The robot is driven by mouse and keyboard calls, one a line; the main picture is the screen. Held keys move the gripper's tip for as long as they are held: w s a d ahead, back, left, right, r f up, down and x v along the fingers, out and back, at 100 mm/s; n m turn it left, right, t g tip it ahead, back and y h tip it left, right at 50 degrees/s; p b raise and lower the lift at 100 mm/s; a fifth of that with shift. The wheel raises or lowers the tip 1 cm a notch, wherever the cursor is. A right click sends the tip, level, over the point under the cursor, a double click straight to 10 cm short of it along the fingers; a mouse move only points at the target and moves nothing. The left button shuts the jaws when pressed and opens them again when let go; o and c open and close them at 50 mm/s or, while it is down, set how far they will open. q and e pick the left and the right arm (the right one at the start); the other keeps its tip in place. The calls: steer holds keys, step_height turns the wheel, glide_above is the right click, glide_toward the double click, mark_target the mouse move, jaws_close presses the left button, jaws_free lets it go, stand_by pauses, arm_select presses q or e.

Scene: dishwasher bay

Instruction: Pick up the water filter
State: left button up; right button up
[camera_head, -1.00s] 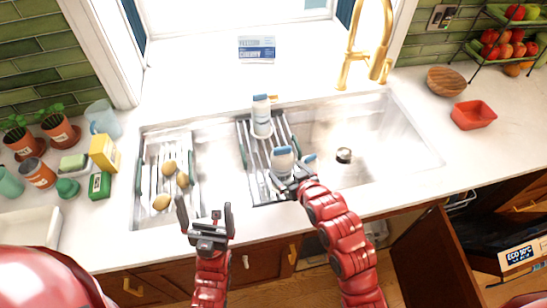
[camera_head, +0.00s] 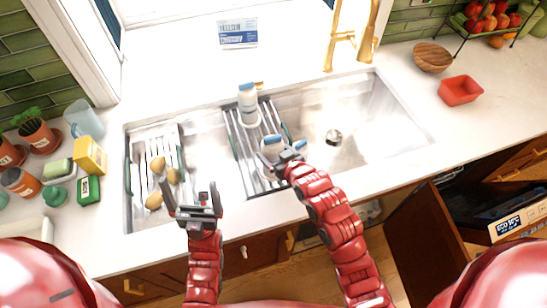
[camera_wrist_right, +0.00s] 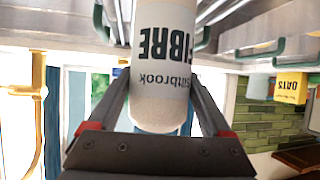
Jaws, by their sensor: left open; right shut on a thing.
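No item is clearly marked as a water filter; a translucent bluish jug (camera_head: 84,119) on the left counter may be it, but I cannot tell. My right gripper (camera_head: 290,161) is shut on a white bottle (camera_head: 271,148) with a blue cap, over the rack in the sink. In the right wrist view this bottle (camera_wrist_right: 160,92) reads FIBRE and sits upside down in the picture between the fingers (camera_wrist_right: 160,78). My left gripper (camera_head: 192,198) is open and empty, above the sink's front left edge.
Another white bottle (camera_head: 248,106) stands at the rack's back; a further blue cap (camera_head: 299,145) shows beside my right gripper. A yellow box (camera_head: 90,156), green box (camera_head: 89,190) and potted plants crowd the left counter. The right basin is mostly clear.

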steer(key=shift+f, duration=0.25)
steer(key=shift+c, duration=1.2)
steer(key=shift+s, duration=0.1)
jaws_close()
steer(key=shift+r, duration=0.1)
